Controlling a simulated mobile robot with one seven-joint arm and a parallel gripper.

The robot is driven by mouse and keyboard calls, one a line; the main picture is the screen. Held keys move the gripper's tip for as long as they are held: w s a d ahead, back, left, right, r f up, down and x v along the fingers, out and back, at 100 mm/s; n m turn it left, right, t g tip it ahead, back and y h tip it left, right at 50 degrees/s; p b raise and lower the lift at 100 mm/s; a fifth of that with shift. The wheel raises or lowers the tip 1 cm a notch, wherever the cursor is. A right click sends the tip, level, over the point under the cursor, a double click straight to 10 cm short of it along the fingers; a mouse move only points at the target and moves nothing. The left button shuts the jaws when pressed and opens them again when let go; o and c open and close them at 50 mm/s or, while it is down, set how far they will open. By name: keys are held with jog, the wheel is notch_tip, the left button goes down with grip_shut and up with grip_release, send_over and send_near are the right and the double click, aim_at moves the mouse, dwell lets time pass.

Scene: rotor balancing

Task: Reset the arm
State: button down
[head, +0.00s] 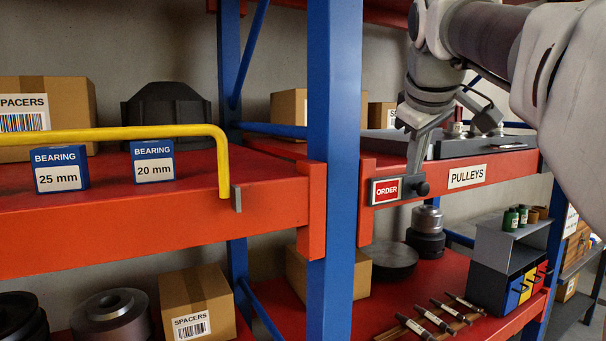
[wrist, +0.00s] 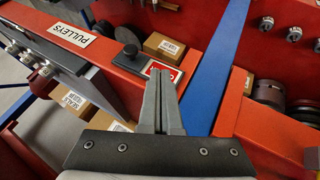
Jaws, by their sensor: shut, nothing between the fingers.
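My gripper (head: 413,160) hangs from my arm at the upper right of the head view, in front of the right bay's upper shelf. Its fingers point down and are shut with nothing between them. In the wrist view the closed fingers (wrist: 164,85) point toward the shelf edge, and their tips partly hide the red ORDER card (wrist: 155,69). The ORDER card (head: 386,190) is on the red beam in the head view, with a dark knob (head: 422,188) at its right. I cannot tell how far the fingertips are from the beam.
A blue upright (head: 334,150) stands left of my gripper. A yellow bar (head: 110,135) crosses the left shelf, in front of two blue BEARING boxes (head: 152,161). A PULLEYS label (head: 467,176) is on the right beam. Below, dark-tipped tools (head: 436,318) lie near coloured bins (head: 513,290).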

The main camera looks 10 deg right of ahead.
jog(key=shift+s+a+r, duration=0.1)
jog(key=shift+s+r, duration=0.1)
jog(key=shift+r, duration=0.1)
jog(key=s+a+f+m+y, duration=0.1)
jog(key=s+a+f, duration=0.3)
jog(key=f, duration=0.6)
jog(key=s+a+f+m+g+y+b, duration=0.1)
jog(key=s+a+f, duration=0.3)
jog(key=s+f, duration=0.5)
jog(key=s+a+f+m, duration=0.2)
jog(key=s+a+f, duration=0.2)
jog(key=f, duration=0.7)
jog(key=s, duration=0.2)
jog(key=shift+s+a+f+m+g+y+b, duration=0.2)
jog(key=shift+s+m+g+y+b, duration=0.1)
jog(key=shift+y, duration=0.1)
jog(key=shift+a, duration=0.15)
